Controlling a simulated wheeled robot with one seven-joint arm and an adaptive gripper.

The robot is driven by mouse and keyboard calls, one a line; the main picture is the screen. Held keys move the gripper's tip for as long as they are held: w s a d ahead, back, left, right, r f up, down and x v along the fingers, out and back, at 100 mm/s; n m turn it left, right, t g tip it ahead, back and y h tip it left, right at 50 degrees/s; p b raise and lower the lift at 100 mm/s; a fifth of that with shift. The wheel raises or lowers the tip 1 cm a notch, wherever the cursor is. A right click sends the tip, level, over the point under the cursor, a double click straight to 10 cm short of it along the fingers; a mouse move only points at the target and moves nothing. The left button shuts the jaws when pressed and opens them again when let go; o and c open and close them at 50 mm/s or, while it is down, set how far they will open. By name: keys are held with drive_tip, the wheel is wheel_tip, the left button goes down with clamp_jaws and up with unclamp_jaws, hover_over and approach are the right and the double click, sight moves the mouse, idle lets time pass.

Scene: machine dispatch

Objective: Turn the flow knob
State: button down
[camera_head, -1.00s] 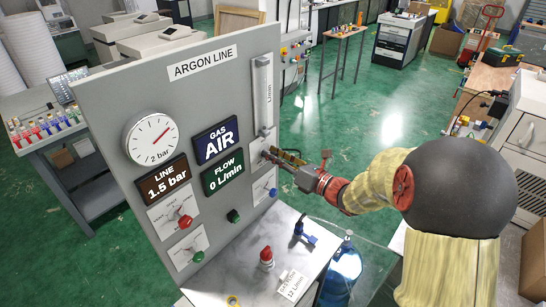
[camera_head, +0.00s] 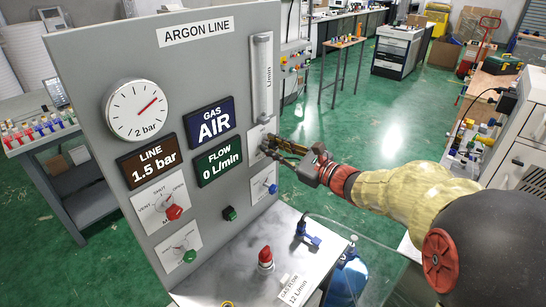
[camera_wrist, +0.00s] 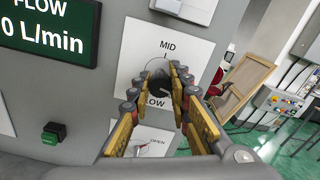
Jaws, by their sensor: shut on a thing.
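The flow knob (camera_wrist: 158,82) is dark and round, on a white plate (camera_wrist: 148,57) marked MID and LOW. The plate is on the grey ARGON LINE panel (camera_head: 90,65). My gripper (camera_head: 270,147) reaches in from the right, and its fingers are closed around the knob in the wrist view (camera_wrist: 160,85). The fingers hide part of the knob and of its scale. The green FLOW display (camera_head: 219,164) reads 0 L/min. The GAS display (camera_head: 211,124) reads AIR, and the LINE display (camera_head: 153,163) reads 1.5 bar.
Below are a blue-handled valve (camera_head: 271,188), a green button (camera_head: 229,213), a red knob (camera_head: 174,212) and a green knob (camera_head: 190,256). A clear flow tube (camera_head: 262,75) is above. A card (camera_head: 296,287) reading 12 L/min lies on the bench near a red-topped item (camera_head: 265,256).

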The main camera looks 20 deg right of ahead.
drive_tip(key=shift+f+n+b, duration=0.1)
drive_tip(key=shift+n+b, duration=1)
drive_tip(key=shift+b, duration=0.1)
drive_tip(key=c, duration=1.6)
unclamp_jaws()
drive_tip(key=shift+c, duration=0.2)
drive_tip(key=v, duration=1.2)
